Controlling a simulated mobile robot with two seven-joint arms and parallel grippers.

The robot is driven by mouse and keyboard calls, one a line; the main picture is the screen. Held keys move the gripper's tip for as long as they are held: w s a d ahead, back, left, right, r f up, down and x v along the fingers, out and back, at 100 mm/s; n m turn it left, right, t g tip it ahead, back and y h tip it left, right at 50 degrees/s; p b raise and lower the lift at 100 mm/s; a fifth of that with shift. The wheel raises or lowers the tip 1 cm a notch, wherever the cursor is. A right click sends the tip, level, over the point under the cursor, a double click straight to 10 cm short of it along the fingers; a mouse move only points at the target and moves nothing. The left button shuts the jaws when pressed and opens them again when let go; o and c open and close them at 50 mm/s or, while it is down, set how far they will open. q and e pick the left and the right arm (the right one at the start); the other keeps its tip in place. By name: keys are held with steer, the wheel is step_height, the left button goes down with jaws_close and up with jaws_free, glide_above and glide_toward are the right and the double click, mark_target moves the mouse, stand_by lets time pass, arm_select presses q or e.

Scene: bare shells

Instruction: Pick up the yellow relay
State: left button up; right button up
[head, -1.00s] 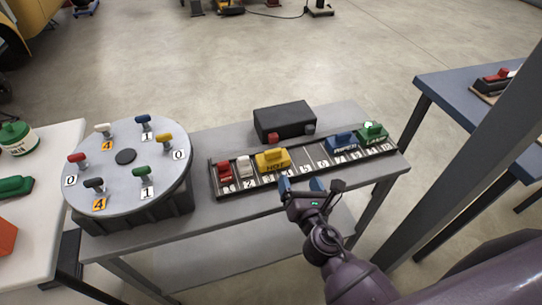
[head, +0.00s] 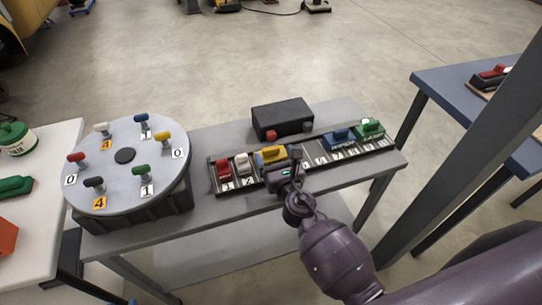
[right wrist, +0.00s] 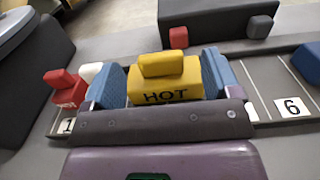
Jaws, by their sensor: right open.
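The yellow relay (head: 271,154) stands in the numbered rail (head: 320,175) on the grey table, partly hidden by my right gripper in the head view. In the right wrist view the yellow relay (right wrist: 166,80) reads HOT and sits between the two blue fingertips of my right gripper (right wrist: 163,78). The gripper (head: 278,160) is open, with one finger at each side of the relay. A narrow gap shows at the right finger; contact at the left is unclear. My left gripper is not in view.
Red (head: 224,170) and white (head: 242,164) relays stand left of the yellow one; blue (head: 339,138) and green (head: 370,129) ones stand at the right. A black box (head: 283,119) is behind the rail. A round dial table (head: 125,180) with several coloured knobs stands left.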

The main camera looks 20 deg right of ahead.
mark_target(272, 151)
steer(key=shift+w+a, duration=0.15)
steer(key=shift+w, duration=1.55)
steer(key=shift+c, duration=0.5)
steer(key=c, duration=1)
